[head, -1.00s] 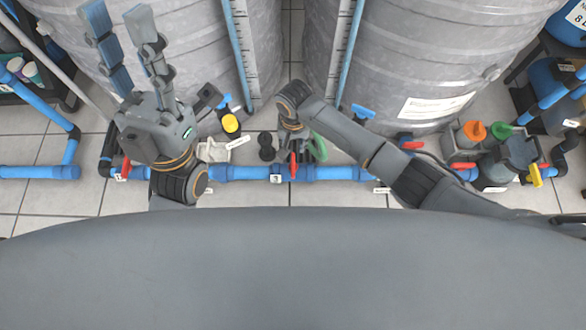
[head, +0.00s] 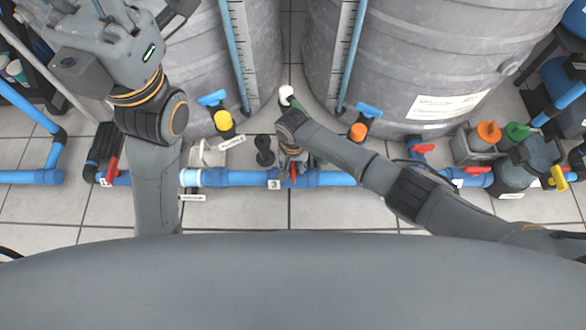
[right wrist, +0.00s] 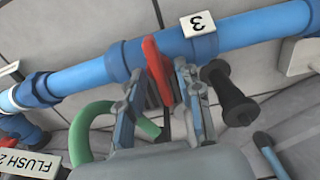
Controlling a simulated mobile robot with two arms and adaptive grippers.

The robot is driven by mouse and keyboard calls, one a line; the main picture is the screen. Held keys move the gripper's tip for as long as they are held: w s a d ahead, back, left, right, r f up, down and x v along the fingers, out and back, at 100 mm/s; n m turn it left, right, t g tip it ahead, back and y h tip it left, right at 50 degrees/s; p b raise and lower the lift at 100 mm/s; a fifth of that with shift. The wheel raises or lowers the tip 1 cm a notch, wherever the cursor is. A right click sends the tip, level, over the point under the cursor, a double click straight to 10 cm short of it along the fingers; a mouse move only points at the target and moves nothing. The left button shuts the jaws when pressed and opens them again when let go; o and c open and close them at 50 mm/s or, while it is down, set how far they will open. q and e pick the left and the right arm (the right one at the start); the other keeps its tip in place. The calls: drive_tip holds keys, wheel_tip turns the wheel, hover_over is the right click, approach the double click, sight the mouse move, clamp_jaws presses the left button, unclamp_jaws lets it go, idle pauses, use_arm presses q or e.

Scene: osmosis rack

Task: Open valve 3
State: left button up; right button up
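Valve 3 has a red handle (head: 293,172) on a blue pipe (head: 235,178), beside a white tag marked 3 (head: 273,184). My right gripper (right wrist: 160,92) is at this valve. In the right wrist view, its two fingers stand apart on either side of the red handle (right wrist: 158,68), which lies across the blue pipe (right wrist: 90,75). A gap shows on the left of the handle; whether the right finger touches it I cannot tell. In the head view, my right wrist hides most of the fingers. My left gripper (head: 105,45) is at the upper left, away from the valve, its fingertips cut off.
Two large grey tanks (head: 430,60) stand behind the pipe. A black knob (right wrist: 230,95) and a green curved hose (right wrist: 88,125) flank my right fingers. Other red handles (head: 112,170) sit along the pipe. Yellow (head: 223,119) and orange (head: 358,131) parts stand behind it.

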drive_tip(key=shift+f, duration=0.15)
clamp_jaws()
